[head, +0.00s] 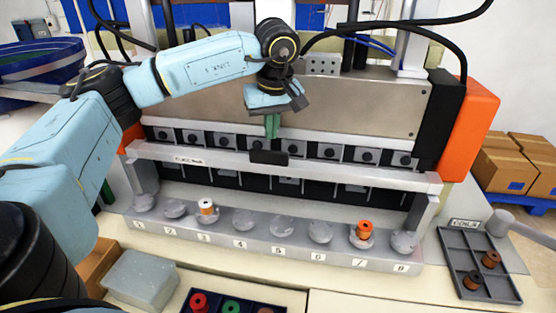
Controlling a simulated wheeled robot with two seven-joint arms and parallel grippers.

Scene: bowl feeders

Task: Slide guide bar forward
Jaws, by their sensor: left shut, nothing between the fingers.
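The guide bar (345,173) is a long pale grey bar across the front of the machine, carried on side arms at both ends. A black block (268,157) sits at its middle, and a small label is left of it. My left gripper (272,130) points down just above and behind the black block. Its green fingers are closed together with nothing between them. I cannot tell whether the fingertips touch the bar or block. My right gripper is not in view.
Below the bar runs a grey rail (190,232) of numbered seats. A white-topped spool (207,211) and an orange spool (364,234) stand on it. A dark tray (462,247) with brown spools lies right. Orange housings (468,125) flank the machine.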

